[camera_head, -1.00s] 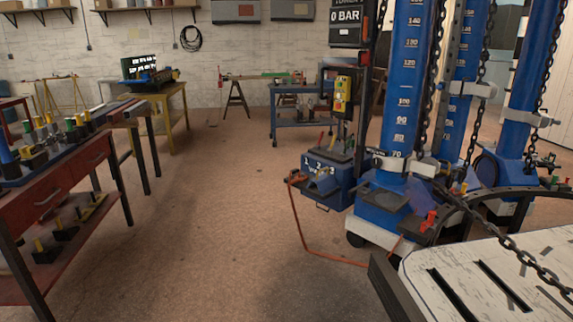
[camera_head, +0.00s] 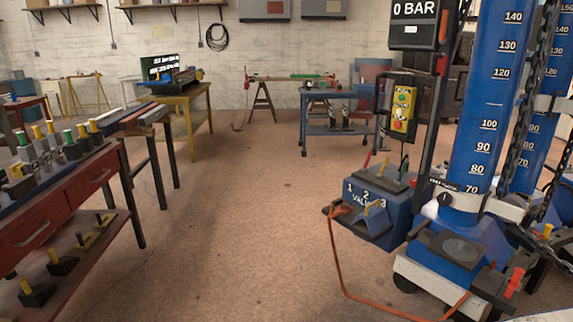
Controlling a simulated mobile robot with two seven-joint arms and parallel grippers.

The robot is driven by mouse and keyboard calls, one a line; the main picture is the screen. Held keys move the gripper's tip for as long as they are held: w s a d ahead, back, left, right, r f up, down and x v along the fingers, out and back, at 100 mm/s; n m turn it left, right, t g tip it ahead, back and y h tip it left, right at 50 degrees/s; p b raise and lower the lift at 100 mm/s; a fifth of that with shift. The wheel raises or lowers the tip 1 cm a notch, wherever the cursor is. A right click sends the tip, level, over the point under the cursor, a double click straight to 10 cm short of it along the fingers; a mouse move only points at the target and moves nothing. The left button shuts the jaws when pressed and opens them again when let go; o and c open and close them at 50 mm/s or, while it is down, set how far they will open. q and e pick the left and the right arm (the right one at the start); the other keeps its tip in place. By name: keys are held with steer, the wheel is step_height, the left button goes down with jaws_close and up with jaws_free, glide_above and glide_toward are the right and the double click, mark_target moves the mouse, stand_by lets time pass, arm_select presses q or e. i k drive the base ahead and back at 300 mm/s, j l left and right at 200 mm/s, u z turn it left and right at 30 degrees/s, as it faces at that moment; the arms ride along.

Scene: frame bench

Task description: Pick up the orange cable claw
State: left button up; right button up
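No orange cable claw can be made out for certain. An orange cable (camera_head: 338,262) runs from the left side of a blue valve box (camera_head: 384,208) down to the floor and right towards the foot of a blue tower (camera_head: 488,110). Neither of my grippers is in view. Several clamp-like tools with yellow and green tops (camera_head: 70,145) stand on the red workbench (camera_head: 62,205) at left; more dark pieces with yellow tops (camera_head: 62,262) lie on its lower shelf.
Open brown floor (camera_head: 230,230) lies between the red workbench and the tower. A yellow table (camera_head: 190,100), a trestle (camera_head: 263,100) and a blue cart (camera_head: 335,125) stand towards the back wall. The cable crosses the floor at right.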

mark_target(339, 210)
steer(key=i, duration=1.4)
steer(key=i+j+z, duration=0.1)
steer(key=i, duration=0.55)
steer(key=i+j, duration=0.15)
steer(key=i, duration=0.5)
steer(key=l+z, duration=0.05)
